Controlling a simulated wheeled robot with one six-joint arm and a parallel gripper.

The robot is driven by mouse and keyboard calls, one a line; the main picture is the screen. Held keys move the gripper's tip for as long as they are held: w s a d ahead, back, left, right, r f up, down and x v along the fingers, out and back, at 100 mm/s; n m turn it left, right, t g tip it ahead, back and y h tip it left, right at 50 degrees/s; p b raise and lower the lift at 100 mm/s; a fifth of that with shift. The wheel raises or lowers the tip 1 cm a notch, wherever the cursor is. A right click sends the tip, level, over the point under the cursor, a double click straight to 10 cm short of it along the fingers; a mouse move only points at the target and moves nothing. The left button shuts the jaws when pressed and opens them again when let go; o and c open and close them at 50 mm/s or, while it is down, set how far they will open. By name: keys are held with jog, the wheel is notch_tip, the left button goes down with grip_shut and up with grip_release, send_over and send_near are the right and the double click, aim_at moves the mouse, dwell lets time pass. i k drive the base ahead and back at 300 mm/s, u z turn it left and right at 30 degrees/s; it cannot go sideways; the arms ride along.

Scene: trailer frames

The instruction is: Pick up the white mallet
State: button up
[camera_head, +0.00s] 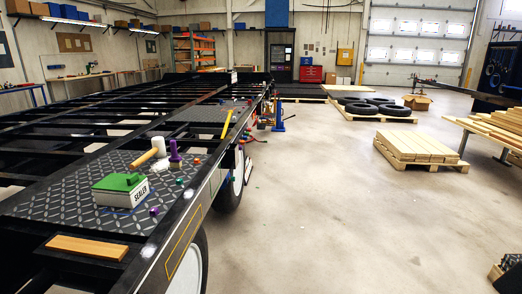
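The white mallet (158,144) lies on the dark tread plate of the trailer frame, in the left half of the head view. Its head is white and its light wooden handle (142,159) points toward the lower left. A purple object (175,156) stands upright close to the right of the mallet head; I cannot tell whether they touch. My gripper is not in the head view.
A sealer box (121,191) with a green top sits nearer on the tread plate (50,203). Small coloured caps lie around it. A wooden block (87,247) lies in front, and a yellow bar (227,123) farther back. Open floor (320,220) lies right of the trailer, before pallets of lumber (418,147).

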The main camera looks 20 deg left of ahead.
aim_at(159, 149)
jog(key=z, duration=0.05)
jog(key=i, duration=1.8)
jog(key=u, duration=0.7)
jog(key=i, duration=0.9)
jog(key=u, duration=1.65)
jog(key=i, duration=0.8)
jog(key=u, duration=0.75)
